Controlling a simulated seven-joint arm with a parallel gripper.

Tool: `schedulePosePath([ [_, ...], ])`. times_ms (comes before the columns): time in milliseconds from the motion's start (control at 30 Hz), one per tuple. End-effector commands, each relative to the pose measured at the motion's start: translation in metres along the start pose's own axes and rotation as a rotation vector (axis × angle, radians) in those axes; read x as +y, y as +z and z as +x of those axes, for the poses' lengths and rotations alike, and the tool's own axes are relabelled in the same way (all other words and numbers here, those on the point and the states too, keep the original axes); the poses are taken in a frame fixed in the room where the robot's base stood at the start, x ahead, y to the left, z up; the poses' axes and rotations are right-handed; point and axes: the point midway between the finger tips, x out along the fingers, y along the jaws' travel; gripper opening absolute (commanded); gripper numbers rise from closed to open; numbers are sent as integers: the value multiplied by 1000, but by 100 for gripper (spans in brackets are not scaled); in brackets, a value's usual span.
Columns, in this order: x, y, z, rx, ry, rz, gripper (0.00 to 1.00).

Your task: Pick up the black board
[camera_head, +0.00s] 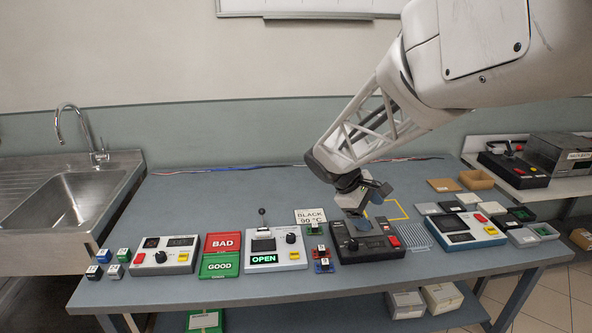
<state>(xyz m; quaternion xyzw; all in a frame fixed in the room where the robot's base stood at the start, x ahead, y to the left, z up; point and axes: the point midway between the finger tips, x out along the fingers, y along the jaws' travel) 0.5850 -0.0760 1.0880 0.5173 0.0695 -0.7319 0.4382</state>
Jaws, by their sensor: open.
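My gripper (362,212) is open, pointing down over the black device (372,248) with a red button, right of the table's middle. Its fingers cover part of that device's back and top; I cannot tell if they touch it. No separate black board shows clearly; one may be hidden at the fingers.
A white console (276,259) showing "OPEN", a red BAD mat (222,243) and a green GOOD mat (219,265) lie to the left. A blue console (466,232) and several small trays stand right. The table's back strip is mostly clear except for thin cables (235,168).

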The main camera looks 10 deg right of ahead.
Motion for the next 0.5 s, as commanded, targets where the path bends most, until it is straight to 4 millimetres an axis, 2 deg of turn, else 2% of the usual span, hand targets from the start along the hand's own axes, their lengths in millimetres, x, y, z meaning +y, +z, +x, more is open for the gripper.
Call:
schedulePosePath([
  [33,8,-13,7,-26,15,-40,79],
  [200,36,-51,28,-114,71,-173,79],
  [500,74,-122,70,-273,166,-405,79],
])
